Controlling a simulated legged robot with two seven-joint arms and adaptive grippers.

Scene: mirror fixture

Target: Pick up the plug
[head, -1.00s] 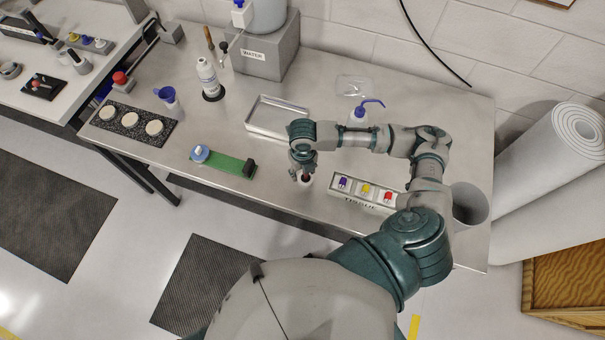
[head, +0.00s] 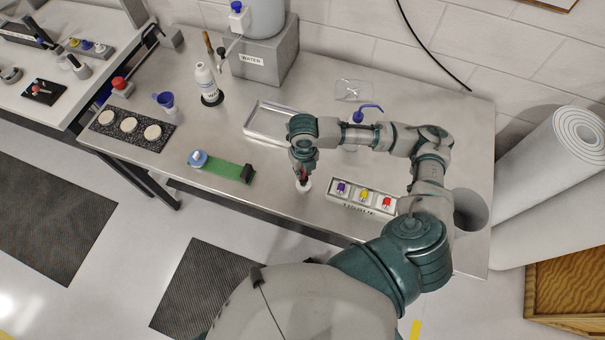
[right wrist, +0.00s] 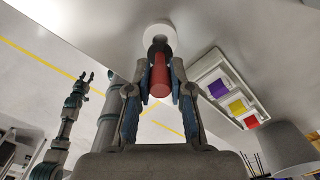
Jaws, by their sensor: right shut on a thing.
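The plug appears to be the dark red cylinder (right wrist: 159,82) in the right wrist view. My right gripper (right wrist: 160,75) is shut on it, with one finger on each side. A round white piece (right wrist: 159,38) is at its far end; I cannot tell whether it is part of the plug or a separate holder. In the head view, my right gripper (head: 303,172) points down over the white piece (head: 304,187) near the table's front edge, and hides most of the plug.
A metal tray (head: 256,125) lies behind, and a green board (head: 228,171) to the left. A grey cup (head: 470,208) stands at the right.

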